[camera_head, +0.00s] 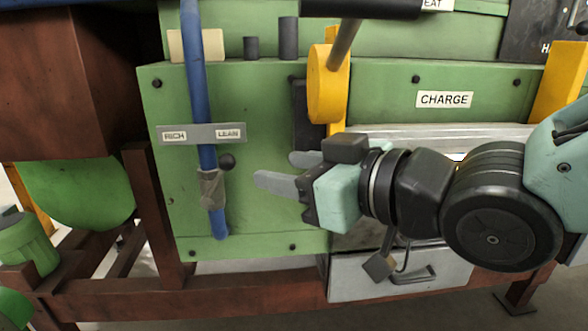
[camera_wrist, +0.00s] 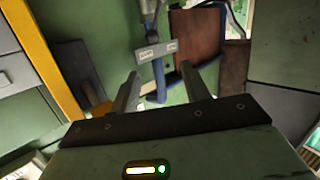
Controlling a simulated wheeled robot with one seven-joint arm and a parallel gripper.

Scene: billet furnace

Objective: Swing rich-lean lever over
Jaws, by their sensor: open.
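The rich-lean lever shows as a black ball knob (camera_head: 227,161) at the right side of a grey valve body (camera_head: 212,188) on a vertical blue pipe (camera_head: 197,80). A grey plate (camera_head: 201,133) above it reads RICH at left and LEAN at right; the knob is below the LEAN end. My gripper (camera_head: 274,168) is open and empty, to the right of the knob and apart from it, fingers pointing left. In the wrist view the plate (camera_wrist: 157,52) and blue pipe (camera_wrist: 160,82) appear beyond the open fingers. The knob is not clear there.
A yellow lever arm (camera_head: 328,90) with a dark bar stands above my gripper. A CHARGE label (camera_head: 444,99) is on the green panel at right. The green panel around the knob is mostly clear.

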